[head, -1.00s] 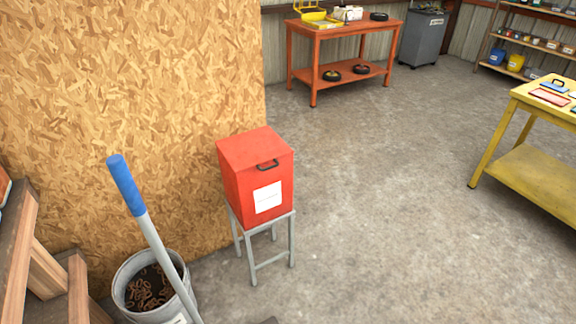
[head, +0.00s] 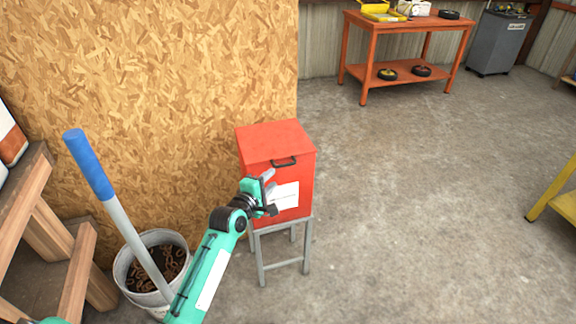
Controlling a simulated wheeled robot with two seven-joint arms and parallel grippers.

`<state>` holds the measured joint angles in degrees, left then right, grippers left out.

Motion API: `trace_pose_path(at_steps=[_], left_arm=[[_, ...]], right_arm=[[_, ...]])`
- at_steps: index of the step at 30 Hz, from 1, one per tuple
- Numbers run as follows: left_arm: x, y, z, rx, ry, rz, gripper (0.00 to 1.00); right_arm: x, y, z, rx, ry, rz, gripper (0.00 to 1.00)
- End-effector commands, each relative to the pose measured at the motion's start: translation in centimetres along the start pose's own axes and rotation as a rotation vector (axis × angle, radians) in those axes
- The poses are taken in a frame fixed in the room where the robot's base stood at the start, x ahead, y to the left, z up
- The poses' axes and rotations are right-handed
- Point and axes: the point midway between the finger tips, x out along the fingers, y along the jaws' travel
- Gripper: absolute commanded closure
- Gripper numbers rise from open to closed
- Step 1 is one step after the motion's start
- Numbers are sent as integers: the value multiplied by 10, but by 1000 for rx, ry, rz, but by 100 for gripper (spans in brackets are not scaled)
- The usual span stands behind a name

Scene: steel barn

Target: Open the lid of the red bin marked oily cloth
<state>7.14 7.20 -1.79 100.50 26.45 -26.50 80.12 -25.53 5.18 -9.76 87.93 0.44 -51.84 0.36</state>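The red bin (head: 250,185) stands on a grey metal stand (head: 284,267) against the chipboard wall. Its red lid (head: 272,140) is shut, with a dark handle (head: 284,162) at the front edge. A white label (head: 286,195) is on its front; its print is too small to read. My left gripper (head: 271,192) is in front of the bin's front face, below and left of the handle, and covers part of the label's left side. Its fingers look apart, with nothing between them. Whether it touches the bin cannot be told. My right gripper is not in view.
A bucket (head: 125,272) of rusty metal pieces and a blue-gripped pole (head: 125,226) stand left of the bin, beside wooden steps (head: 40,232). An orange table (head: 408,26) is at the back, a yellow table (head: 560,200) at the right edge. The floor right of the bin is clear.

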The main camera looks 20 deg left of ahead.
Motion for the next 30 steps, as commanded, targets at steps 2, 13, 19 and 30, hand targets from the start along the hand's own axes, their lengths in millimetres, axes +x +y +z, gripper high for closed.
trace_pose_path(at_steps=[2,13,19,30], left_arm=[[16,0,0,1,0,1,68],[81,-1,0,3,0,-1,68],[99,-1,0,2,1,0,68],[104,-1,0,2,1,-1,68]], right_arm=[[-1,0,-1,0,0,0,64],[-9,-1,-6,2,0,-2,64],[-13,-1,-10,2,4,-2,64],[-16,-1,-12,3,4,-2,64]])
